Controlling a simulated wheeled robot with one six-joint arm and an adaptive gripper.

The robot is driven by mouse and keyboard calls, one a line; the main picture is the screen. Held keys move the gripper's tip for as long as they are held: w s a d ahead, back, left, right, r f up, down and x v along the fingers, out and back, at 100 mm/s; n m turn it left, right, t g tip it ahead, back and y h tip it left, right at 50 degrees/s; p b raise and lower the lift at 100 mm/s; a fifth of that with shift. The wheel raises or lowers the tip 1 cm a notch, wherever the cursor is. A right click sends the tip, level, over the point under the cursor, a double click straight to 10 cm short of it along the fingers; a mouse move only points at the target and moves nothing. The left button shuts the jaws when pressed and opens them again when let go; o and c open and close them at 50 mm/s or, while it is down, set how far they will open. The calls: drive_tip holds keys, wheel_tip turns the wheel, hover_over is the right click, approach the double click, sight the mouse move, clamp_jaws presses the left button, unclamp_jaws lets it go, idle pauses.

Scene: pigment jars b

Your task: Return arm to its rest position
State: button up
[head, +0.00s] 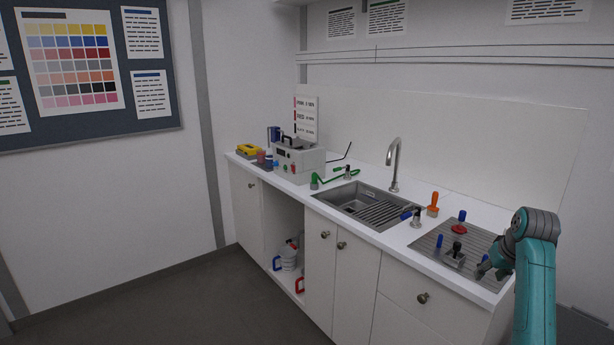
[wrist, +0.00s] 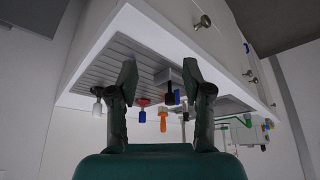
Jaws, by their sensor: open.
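My teal arm (head: 535,285) stands at the right of the head view, over the right end of the counter. My gripper (head: 492,268) hangs beside the ribbed steel plate (head: 430,243), partly hidden by the arm. In the wrist view, which looks upside down, my gripper (wrist: 158,80) has its two dark fingers spread wide with nothing between them. Neither is held.
The sink (head: 350,203) and tap (head: 394,160) lie left of the plate. An orange-handled tool (head: 433,204) stands behind it. A grey box (head: 299,158) and yellow item (head: 250,150) fill the far counter. Jugs (head: 288,257) sit in the open cabinet. The floor in front is clear.

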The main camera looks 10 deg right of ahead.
drive_tip(key=s+a+f+t, duration=0.2)
drive_tip(key=s+a+f, duration=0.1)
drive_tip(key=a+f, duration=0.85)
drive_tip(key=s+a+f+t, duration=0.1)
drive_tip(key=s+a+f, duration=0.2)
drive_tip(key=a+f, duration=0.85)
drive_tip(key=s+a+f+n+t, duration=0.1)
drive_tip(key=s+a+f, duration=0.5)
drive_tip(key=s+f, duration=0.15)
drive_tip(key=s+a+r+n+t, duration=0.1)
drive_tip(key=s+a+t, duration=0.1)
drive_tip(key=s+a, duration=0.6)
drive_tip(key=s+a+r+n+t, duration=0.15)
drive_tip(key=s+a, duration=0.25)
drive_tip(key=s, duration=0.7)
drive_tip(key=s+a+r+t+y, duration=0.2)
drive_tip(key=s+a+r, duration=0.2)
drive_tip(key=s+r, duration=1.1)
drive_tip(key=shift+s+a+n, duration=0.15)
drive_tip(key=shift+s+n, duration=0.15)
drive_tip(key=shift+n, duration=0.05)
drive_tip(key=shift+o, duration=0.6)
drive_tip(key=shift+s+r+t, duration=0.2)
drive_tip(key=shift+r+t, duration=0.05)
drive_tip(key=shift+r, duration=0.1)
